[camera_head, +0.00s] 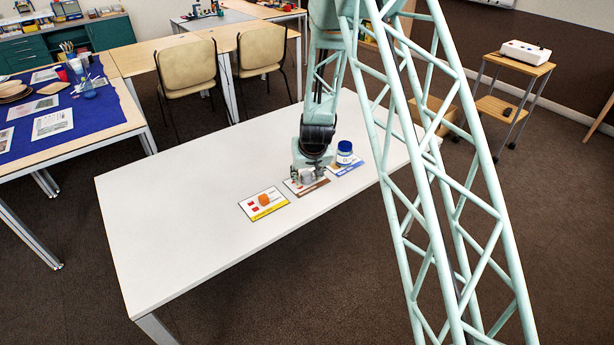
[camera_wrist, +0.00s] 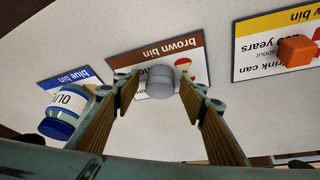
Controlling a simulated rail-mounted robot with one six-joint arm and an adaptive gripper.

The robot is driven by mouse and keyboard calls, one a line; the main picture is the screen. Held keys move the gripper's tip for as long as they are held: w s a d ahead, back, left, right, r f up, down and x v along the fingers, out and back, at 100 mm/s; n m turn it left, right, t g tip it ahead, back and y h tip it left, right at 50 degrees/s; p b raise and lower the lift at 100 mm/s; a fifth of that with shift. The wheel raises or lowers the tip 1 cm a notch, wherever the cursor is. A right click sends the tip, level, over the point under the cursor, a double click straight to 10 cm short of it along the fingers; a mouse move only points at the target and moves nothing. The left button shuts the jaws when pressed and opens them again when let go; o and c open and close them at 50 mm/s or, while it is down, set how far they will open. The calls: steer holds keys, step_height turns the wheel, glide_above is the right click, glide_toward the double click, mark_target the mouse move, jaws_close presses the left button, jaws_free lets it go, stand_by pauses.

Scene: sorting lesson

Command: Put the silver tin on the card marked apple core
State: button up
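The silver tin (camera_wrist: 160,84) is a small grey, rounded piece in the wrist view. It appears to rest on the card headed "brown bin" (camera_wrist: 130,62), over part of its print. A red and white picture, apparently the apple core, shows beside the tin. My gripper (camera_wrist: 157,77) is open, its two fingers spread on either side of the tin with visible gaps. In the head view my gripper (camera_head: 308,173) is low over the brown card (camera_head: 314,189), and hides part of it and most of the tin.
A blue-lidded jar (camera_head: 344,153) stands on the blue bin card (camera_head: 347,169), close right of my gripper. An orange block (camera_head: 264,199) sits on the yellow card (camera_head: 254,208) to the left. The white table (camera_head: 180,220) is clear further left.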

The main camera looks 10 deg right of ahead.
steer(key=shift+r, duration=0.15)
steer(key=p+v, duration=0.3)
steer(key=v, duration=0.9)
stand_by(1.0)
steer(key=s+a+r+y, duration=0.1)
steer(key=s+r, duration=1.1)
steer(key=r, duration=0.3)
steer(key=s+a+r, duration=0.1)
steer(key=s+r, duration=1)
steer(key=r, duration=0.3)
steer(key=s+r, duration=0.2)
steer(key=s, duration=0.8)
steer(key=s+d+r+g, duration=0.1)
steer(key=s+r, duration=0.2)
steer(key=s, duration=0.7)
steer(key=s+d+r, duration=0.1)
steer(key=s+r, duration=0.2)
steer(key=s, duration=0.8)
steer(key=shift+d+r+n+h, duration=0.15)
steer(key=shift+d+n+h, duration=0.1)
steer(key=shift+n+h, duration=0.05)
